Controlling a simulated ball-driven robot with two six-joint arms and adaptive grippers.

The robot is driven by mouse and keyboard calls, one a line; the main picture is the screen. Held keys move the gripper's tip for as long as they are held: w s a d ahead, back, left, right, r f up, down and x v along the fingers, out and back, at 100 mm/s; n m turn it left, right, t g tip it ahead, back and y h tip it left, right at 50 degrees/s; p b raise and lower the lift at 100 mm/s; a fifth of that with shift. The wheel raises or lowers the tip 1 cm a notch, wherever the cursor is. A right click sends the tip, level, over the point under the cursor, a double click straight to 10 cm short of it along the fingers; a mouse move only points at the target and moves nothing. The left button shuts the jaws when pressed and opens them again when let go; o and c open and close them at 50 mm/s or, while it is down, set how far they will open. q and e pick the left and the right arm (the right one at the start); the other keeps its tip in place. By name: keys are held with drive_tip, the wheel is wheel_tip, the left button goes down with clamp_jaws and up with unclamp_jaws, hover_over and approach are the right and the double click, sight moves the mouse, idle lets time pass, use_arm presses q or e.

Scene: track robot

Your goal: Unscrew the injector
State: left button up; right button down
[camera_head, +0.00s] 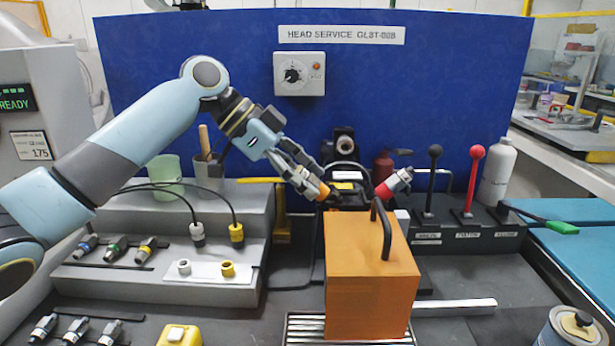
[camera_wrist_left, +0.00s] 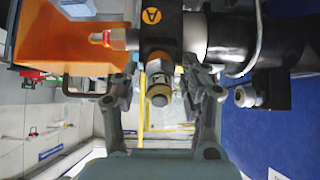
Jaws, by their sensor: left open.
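My left gripper (camera_head: 315,184) reaches in from the left to the dark machine head behind the orange box. In the left wrist view its fingers (camera_wrist_left: 163,92) are open, one on each side of a short injector (camera_wrist_left: 158,88) with a dark body and an orange-gold collar. The injector sits in a dark block (camera_wrist_left: 155,22) with an orange "A" label; I cannot tell whether the fingers touch it. A second, red-tipped silver fitting (camera_head: 393,183) sticks out at the right of the head. My right gripper is not in view.
An orange box (camera_head: 368,275) with a dark handle stands close in front of the head. Spare fittings (camera_head: 115,248) lie on the grey stepped rack at left. Black and red levers (camera_head: 470,175) stand at right. A blue panel (camera_head: 440,80) closes the back.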

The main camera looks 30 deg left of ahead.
use_arm(q)
drive_tip(key=shift+s+a+r, duration=0.15)
drive_tip(key=shift+a+r, duration=0.15)
drive_tip(key=shift+r, duration=0.05)
drive_tip(key=shift+p, duration=0.3)
drive_tip(key=shift+f+m+b, duration=0.15)
drive_tip(key=shift+m+b, duration=0.45)
drive_tip(key=shift+b, duration=0.1)
drive_tip(key=m+b, duration=0.9)
drive_tip(key=m, duration=0.1)
drive_tip(key=shift+m, duration=0.4)
